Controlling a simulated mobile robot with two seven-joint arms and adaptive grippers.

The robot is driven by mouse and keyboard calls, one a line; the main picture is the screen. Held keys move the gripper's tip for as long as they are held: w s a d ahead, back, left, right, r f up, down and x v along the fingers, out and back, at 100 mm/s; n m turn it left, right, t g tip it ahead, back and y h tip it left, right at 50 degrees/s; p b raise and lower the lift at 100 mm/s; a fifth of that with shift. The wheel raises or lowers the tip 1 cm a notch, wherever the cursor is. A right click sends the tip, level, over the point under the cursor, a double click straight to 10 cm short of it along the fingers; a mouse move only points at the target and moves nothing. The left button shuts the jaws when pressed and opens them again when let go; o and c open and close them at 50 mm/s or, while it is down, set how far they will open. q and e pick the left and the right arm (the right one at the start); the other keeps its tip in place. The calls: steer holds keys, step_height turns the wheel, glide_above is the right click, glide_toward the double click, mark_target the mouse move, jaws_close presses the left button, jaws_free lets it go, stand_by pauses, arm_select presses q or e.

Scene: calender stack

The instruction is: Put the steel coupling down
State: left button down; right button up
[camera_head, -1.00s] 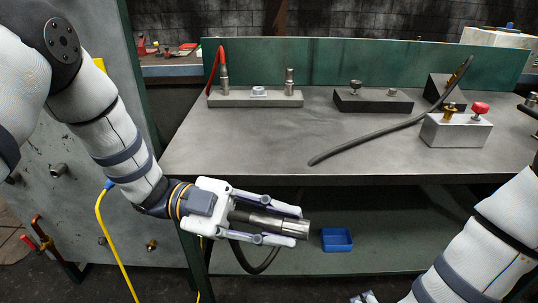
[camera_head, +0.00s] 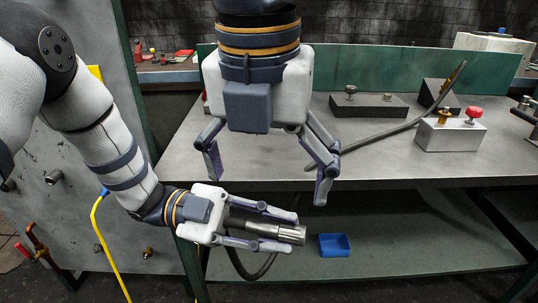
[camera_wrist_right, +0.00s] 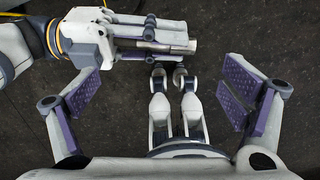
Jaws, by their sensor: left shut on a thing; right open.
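The steel coupling (camera_head: 264,229) is a shiny metal cylinder with a darker rear part. My left gripper (camera_head: 292,232) is shut on it and holds it nearly level, in front of the bench and below its top. A dark hose (camera_head: 252,276) loops down below the coupling. My right gripper (camera_head: 267,182) is open and empty, pointing down near the bench's front edge, above the left gripper in the head view. In the right wrist view, the coupling (camera_wrist_right: 180,47) and left gripper lie at the top, beyond the open right fingers.
The grey bench top (camera_head: 395,170) carries a dark block (camera_head: 368,106), a pale block (camera_head: 449,136) with a red knob, and a dark bent hose (camera_head: 390,137). A blue tray (camera_head: 335,245) sits on the lower shelf (camera_head: 410,255). A yellow cable (camera_head: 106,247) hangs at left.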

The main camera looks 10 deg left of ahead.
mark_target(269, 224)
steer(key=f, duration=0.3)
steer(key=w+f, duration=0.1)
steer(key=f, duration=0.5)
steer(key=shift+w+f, duration=0.35)
steer(key=shift+f, duration=0.05)
steer(key=c, duration=1.3)
arm_select(q)
steer(key=c, duration=1.6)
jaws_free()
steer(key=shift+d+r, duration=0.1)
steer(key=shift+c, duration=0.2)
arm_select(e)
steer(key=shift+o, duration=0.2)
steer(key=shift+a, duration=0.1)
arm_select(q)
steer(key=o, duration=0.4)
steer(key=shift+c, duration=0.2)
